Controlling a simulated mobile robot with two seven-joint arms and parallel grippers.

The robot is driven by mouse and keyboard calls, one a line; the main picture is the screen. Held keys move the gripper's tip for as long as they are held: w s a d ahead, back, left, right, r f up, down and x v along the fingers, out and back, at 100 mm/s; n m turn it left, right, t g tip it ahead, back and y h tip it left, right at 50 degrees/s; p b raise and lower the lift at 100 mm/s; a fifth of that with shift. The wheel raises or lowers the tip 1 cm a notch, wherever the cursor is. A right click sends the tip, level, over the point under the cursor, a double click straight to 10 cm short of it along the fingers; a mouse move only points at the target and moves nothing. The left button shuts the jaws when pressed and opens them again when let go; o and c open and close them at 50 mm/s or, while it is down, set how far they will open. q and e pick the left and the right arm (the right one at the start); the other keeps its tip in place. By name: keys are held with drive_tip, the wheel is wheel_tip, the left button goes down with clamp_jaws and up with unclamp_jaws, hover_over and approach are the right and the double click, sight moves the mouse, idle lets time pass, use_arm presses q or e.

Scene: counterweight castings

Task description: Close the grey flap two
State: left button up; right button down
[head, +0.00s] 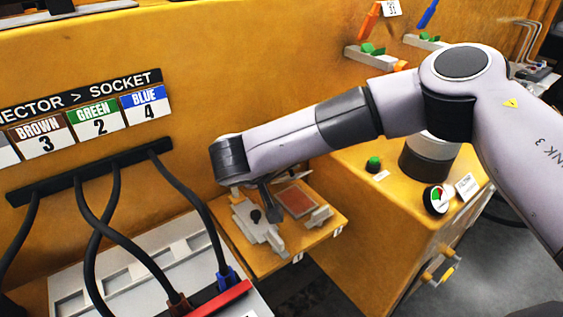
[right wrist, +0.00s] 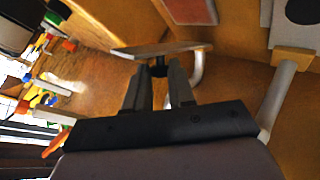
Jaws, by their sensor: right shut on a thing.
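My right arm reaches in from the right in the head view, and its gripper (head: 272,212) is low over a small wooden shelf, partly hidden by the wrist. In the right wrist view my right gripper (right wrist: 160,82) is shut on a small dark knob (right wrist: 159,68). The knob sits on a thin panel (right wrist: 165,48) seen nearly edge-on, which appears to be a flap; its number is not readable. A grey plate with a black knob (head: 249,223) lies on the left of the shelf. A reddish panel (head: 296,201) lies beside it, also in the wrist view (right wrist: 192,10). My left gripper is not in view.
The shelf (head: 300,243) juts from the yellow wall. A yellow cabinet (head: 375,225) with a green button (head: 374,164) and a dial (head: 437,199) stands at right. Black cables (head: 112,240) hang at left above a pale panel (head: 140,270).

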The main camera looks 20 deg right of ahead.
drive_tip(key=shift+s+d+f, duration=0.1)
drive_tip(key=shift+s+f, duration=0.1)
drive_tip(key=shift+f, duration=0.1)
drive_tip(key=c, duration=1)
unclamp_jaws()
drive_tip(key=shift+r, duration=0.1)
drive_tip(key=shift+s+a+r, duration=0.15)
drive_tip(key=shift+a+r, duration=0.15)
drive_tip(key=shift+r, duration=0.05)
drive_tip(key=shift+b+v, duration=0.45)
drive_tip(key=shift+v, duration=2.65)
